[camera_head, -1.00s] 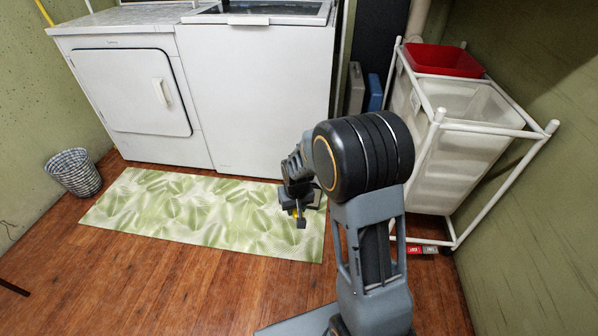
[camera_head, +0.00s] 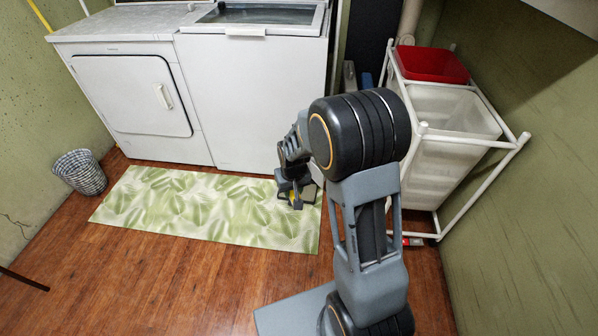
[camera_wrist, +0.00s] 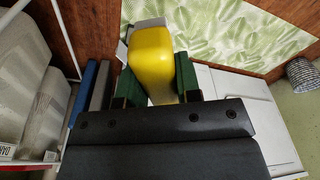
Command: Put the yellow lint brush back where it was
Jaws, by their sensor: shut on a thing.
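The yellow lint brush (camera_wrist: 151,62) is between the two green-padded fingers of my gripper (camera_wrist: 157,85) in the wrist view. A pale grey-white end of it shows beyond the yellow part. The gripper is shut on the brush. Part of the brush is hidden by my gripper and arm.
A white dryer (camera_head: 137,105) and washer (camera_head: 255,107) stand behind the mat. A white-framed laundry sorter (camera_head: 452,125) with a red bin (camera_head: 432,64) stands at the right. A wicker basket (camera_head: 80,172) is at the left. Wooden floor (camera_head: 165,275) is clear in front.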

